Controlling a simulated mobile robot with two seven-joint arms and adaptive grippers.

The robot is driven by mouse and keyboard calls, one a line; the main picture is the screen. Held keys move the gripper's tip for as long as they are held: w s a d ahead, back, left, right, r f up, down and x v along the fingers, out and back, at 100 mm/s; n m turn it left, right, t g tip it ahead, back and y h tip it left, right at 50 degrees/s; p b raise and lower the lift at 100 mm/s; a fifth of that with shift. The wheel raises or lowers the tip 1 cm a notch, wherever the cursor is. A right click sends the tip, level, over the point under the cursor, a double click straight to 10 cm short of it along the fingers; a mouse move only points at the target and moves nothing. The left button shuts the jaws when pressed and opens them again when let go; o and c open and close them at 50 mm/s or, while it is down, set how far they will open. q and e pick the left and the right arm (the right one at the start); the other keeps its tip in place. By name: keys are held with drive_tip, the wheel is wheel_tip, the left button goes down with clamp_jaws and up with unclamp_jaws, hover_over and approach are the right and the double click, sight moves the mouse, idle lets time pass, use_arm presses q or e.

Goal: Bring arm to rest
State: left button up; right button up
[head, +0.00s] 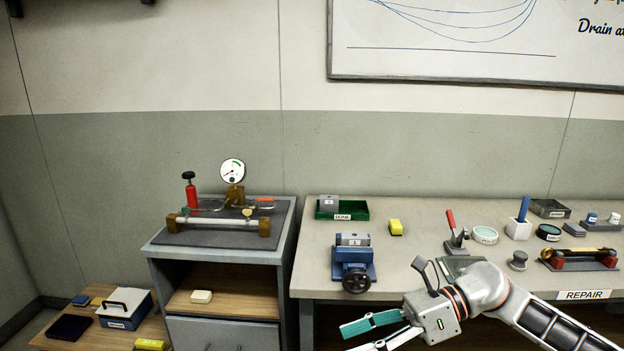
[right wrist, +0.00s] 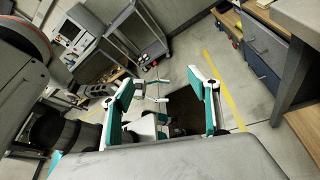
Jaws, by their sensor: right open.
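My right arm comes in from the lower right in the head view. Its gripper (head: 372,334) hangs at the front edge of the repair bench (head: 440,286), pointing left, with teal fingers partly cut off by the picture's bottom edge. In the right wrist view the right gripper (right wrist: 160,98) is open, its two teal-lined fingers wide apart. I see nothing held between them. That view looks past the fingers to the floor. My left gripper is not in view in the head view.
A gauge rig (head: 232,172) tops the left cabinet (head: 224,258). The right wrist view shows a cart (right wrist: 140,35).

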drive_tip(key=s+a+r+m+t+y, duration=0.1)
drive_tip(key=s+a+m+t+y, duration=0.15)
drive_tip(key=a+m+y, duration=0.35)
drive_tip(key=d+f+m+t+h+p, duration=0.1)
drive_tip(key=d+f+m+t+h, duration=0.6)
drive_tip(key=m, duration=0.8)
drive_tip(key=d+f+m+t+h+p, duration=0.1)
drive_tip(key=d+f+m+t+h, duration=0.4)
drive_tip(key=m, duration=1)
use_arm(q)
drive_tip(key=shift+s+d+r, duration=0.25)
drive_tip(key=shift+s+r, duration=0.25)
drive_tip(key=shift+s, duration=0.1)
use_arm(e)
drive_tip(key=s+d+f+m+g+h, duration=0.1)
drive_tip(key=s+f+m, duration=0.4)
drive_tip(key=f, duration=0.5)
drive_tip(key=s+d+f+m+g+h, duration=0.1)
drive_tip(key=s+d+f+m+h, duration=0.3)
drive_tip(key=s+f, duration=0.6)
drive_tip(key=shift+d+f+m, duration=0.2)
drive_tip(key=shift+d+m, duration=0.3)
drive_tip(key=shift+d, duration=0.1)
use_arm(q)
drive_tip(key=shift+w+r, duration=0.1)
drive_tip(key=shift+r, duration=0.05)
use_arm(e)
drive_tip(key=shift+s, duration=0.1)
